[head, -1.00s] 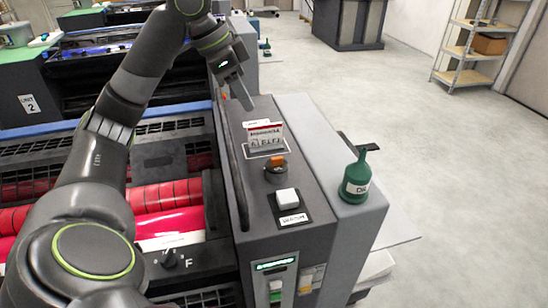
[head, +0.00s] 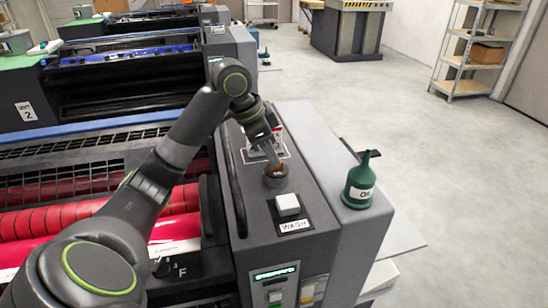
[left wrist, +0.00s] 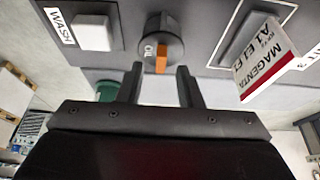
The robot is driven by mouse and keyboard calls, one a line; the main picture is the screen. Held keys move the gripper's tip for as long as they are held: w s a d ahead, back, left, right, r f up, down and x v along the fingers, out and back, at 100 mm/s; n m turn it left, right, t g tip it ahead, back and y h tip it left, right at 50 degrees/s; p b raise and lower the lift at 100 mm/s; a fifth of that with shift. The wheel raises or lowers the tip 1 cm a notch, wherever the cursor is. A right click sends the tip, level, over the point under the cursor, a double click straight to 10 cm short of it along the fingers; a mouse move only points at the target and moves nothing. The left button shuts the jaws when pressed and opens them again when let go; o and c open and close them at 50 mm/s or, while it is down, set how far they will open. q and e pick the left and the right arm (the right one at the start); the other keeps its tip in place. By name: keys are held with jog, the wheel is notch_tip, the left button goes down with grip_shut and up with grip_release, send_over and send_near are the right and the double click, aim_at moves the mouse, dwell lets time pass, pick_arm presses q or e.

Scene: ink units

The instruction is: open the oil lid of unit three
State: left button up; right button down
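A dark round cap with an orange bar across it (head: 276,180) sits on top of the grey press unit's side housing (head: 305,165). I take it for the oil lid. In the left wrist view the lid (left wrist: 161,50) carries small white lettering, and its orange bar points toward my gripper. My left gripper (head: 271,160) comes down at the lid from behind. In the left wrist view its two fingers (left wrist: 158,76) are apart and empty, one to each side of the orange bar's line. Whether they touch the lid I cannot tell. My right gripper is not in view.
A white WASH button (head: 288,205) stands in front of the lid. A red and white MAGENTA card (left wrist: 271,62) stands behind it, mostly hidden by my arm in the head view. A green oil bottle (head: 361,183) stands on the housing's right ledge. Open floor lies to the right.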

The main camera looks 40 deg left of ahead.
pick_arm(q)
jog(key=shift+x, duration=1.25)
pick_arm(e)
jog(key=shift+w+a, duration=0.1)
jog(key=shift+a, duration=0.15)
pick_arm(q)
grip_shut()
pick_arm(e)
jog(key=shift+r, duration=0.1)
